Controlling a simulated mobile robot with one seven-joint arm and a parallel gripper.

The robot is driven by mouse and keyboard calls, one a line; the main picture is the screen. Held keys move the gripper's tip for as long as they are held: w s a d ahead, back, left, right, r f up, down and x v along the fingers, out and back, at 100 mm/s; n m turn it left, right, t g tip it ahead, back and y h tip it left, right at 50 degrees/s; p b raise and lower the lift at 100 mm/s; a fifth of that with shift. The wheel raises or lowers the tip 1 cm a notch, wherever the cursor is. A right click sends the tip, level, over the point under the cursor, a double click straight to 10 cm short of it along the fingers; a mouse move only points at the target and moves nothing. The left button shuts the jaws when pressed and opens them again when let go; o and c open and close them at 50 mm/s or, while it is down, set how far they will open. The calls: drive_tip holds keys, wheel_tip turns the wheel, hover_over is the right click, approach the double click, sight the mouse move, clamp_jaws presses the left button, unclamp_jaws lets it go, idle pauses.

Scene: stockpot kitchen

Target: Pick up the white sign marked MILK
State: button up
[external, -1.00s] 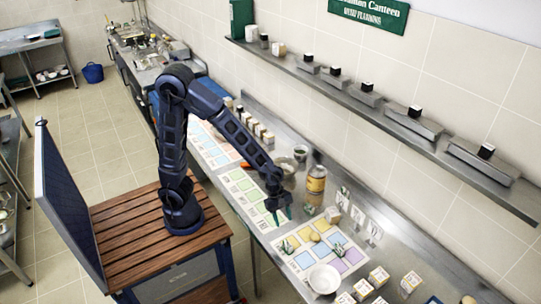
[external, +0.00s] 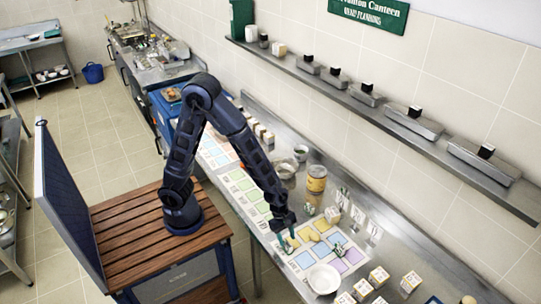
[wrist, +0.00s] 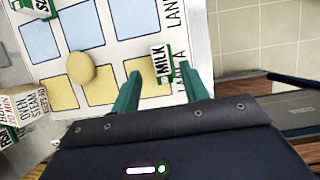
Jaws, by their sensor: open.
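The white sign marked MILK (wrist: 161,64) stands on the printed mat (wrist: 118,48) in the wrist view, near the mat's edge beside a yellow square. My gripper (wrist: 162,74) is open, with its two green fingers apart. In the wrist view the sign appears between the fingertips, slightly beyond them; I cannot tell how far above it they are. In the external view my gripper (external: 287,243) is low over the near left part of the mat. The sign is hard to make out there behind the fingers.
A round tan potato (wrist: 81,68) lies on the mat left of the sign. Another small white sign (wrist: 35,6) is at the mat's far corner. Lettered boxes (wrist: 30,106) stand to the left.

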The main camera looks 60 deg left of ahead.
sight(287, 243)
drive_tip(key=shift+x, duration=2.2)
drive_tip(key=shift+s, duration=0.2)
clamp_jaws()
